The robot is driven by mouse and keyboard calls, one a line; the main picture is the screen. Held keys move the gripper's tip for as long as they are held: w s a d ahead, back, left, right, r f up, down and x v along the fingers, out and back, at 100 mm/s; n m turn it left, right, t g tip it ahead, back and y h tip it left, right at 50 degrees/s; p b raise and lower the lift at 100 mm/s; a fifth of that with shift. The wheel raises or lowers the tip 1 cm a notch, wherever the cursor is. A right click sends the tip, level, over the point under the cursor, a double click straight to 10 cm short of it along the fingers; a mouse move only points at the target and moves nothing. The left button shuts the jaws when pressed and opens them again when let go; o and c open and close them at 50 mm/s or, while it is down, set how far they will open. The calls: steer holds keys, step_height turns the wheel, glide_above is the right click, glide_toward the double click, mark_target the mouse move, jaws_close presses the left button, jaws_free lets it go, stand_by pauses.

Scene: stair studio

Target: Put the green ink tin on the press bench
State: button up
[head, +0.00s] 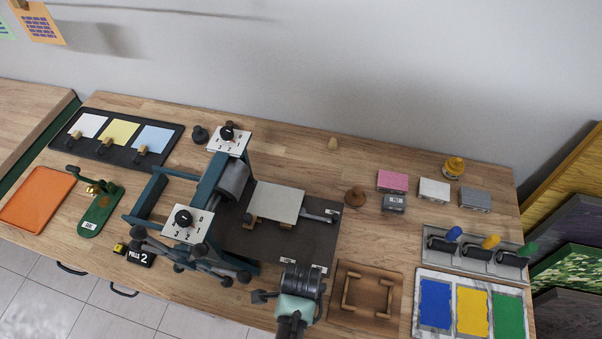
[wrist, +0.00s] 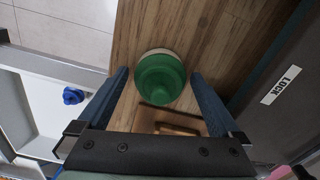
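The green ink tin (wrist: 161,78), round with a pale rim showing at its far side, is in the middle of the wrist view against the wooden bench top. My gripper (wrist: 159,73) is open, with a blue finger on each side of the tin and a visible gap to each. I cannot tell how far the fingertips are above the bench. In the head view my arm covers this spot and I cannot make out the tin. The press bench (head: 345,155) is the long wooden bench carrying the printing press (head: 210,190).
A wooden frame tray (head: 365,291) lies right of my arm, and the dark press bed (head: 310,240) lies left of it. Rollers (head: 478,250) and blue, yellow and green ink slabs (head: 471,308) fill the right end. Pink (head: 392,181) and grey blocks stand behind.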

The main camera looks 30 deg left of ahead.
step_height(320, 180, up, 12)
steer(key=shift+r, duration=0.15)
steer(key=w+r+n+t+y, duration=0.3)
steer(key=w+r+t, duration=0.5)
steer(key=w+r, duration=0.85)
steer(key=w+d+r+n+t, duration=0.1)
steer(key=w+r+t, duration=0.1)
steer(key=r, duration=0.3)
steer(key=w+d+r+n+t+h, duration=0.1)
steer(key=w+r+t, duration=0.1)
steer(key=r, duration=0.4)
steer(key=w+r+n+t, duration=0.1)
steer(key=w+r+t, duration=0.15)
steer(key=r, duration=0.25)
steer(key=s+d+r+n+t, duration=0.1)
steer(key=d+r+t, duration=0.15)
steer(key=r, duration=0.55)
steer(key=d+r+n+t, duration=0.1)
steer(key=r+n+t, duration=0.15)
steer(key=r, duration=0.65)
steer(key=s+d+r+n+t+h, duration=0.1)
steer(key=s+r+t, duration=0.3)
steer(key=r, duration=0.5)
steer(key=s+d+r+n+t+h, duration=0.1)
steer(key=s+d+r+t, duration=0.2)
steer(key=s+r, duration=0.4)
step_height(320, 180, up, 2)
steer(key=shift+r+n+t, duration=0.1)
steer(key=shift+n+t, duration=0.25)
steer(key=shift+t, duration=0.1)
